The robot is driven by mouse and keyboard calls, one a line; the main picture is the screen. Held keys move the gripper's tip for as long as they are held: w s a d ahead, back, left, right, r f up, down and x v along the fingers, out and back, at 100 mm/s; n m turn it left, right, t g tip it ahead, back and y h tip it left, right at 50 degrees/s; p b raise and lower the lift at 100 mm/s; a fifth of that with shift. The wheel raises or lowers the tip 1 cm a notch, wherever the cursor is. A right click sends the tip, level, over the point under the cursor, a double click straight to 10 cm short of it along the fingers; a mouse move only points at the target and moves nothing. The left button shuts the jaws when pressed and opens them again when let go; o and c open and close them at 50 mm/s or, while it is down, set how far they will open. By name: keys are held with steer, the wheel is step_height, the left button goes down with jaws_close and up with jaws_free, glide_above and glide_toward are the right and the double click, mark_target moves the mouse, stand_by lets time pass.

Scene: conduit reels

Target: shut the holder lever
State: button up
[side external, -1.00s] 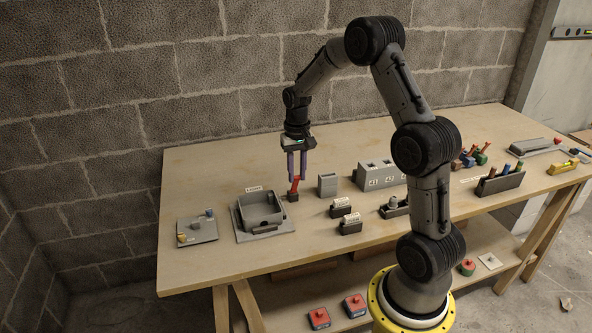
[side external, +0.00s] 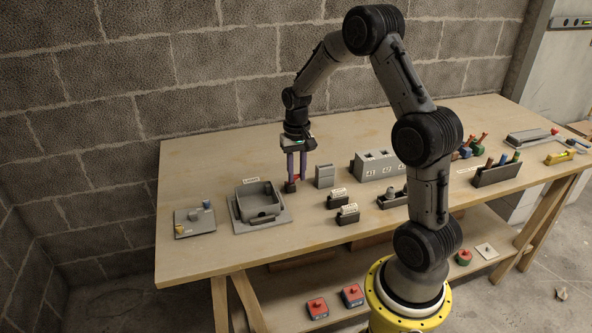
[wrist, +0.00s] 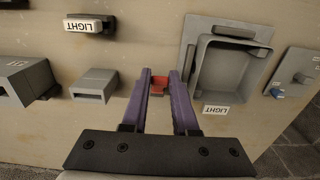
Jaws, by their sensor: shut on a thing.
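The red lever (side external: 297,178) stands on a small dark base (side external: 291,187) on the bench, between the grey square bin and a small grey block. My gripper (side external: 297,179) points straight down over it, with its two purple fingers on either side of the red part. In the wrist view the red lever (wrist: 158,86) shows between the fingertips of my gripper (wrist: 159,76), which are shut on it. The fingers cover much of the lever, so its exact angle is hard to tell.
A grey square bin (side external: 236,209) sits close left of the gripper. A small grey block (side external: 325,176) stands close right. Black holders with white labels (side external: 347,215) lie nearer the front. A grey plate with knobs (side external: 195,231) is at the far left. The bench's front left is clear.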

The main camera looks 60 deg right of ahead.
steer(key=shift+s+a+f, duration=0.1)
steer(key=shift+s+f, duration=0.05)
steer(key=shift+f, duration=0.05)
steer(key=shift+s+a+f, duration=0.35)
steer(key=shift+f, duration=0.5)
steer(key=shift+s+a+f, duration=0.15)
steer(key=shift+f, duration=0.2)
steer(key=shift+s+a+f, duration=0.1)
steer(key=shift+f, duration=0.25)
steer(key=o, duration=0.7)
steer(key=shift+o, duration=0.2)
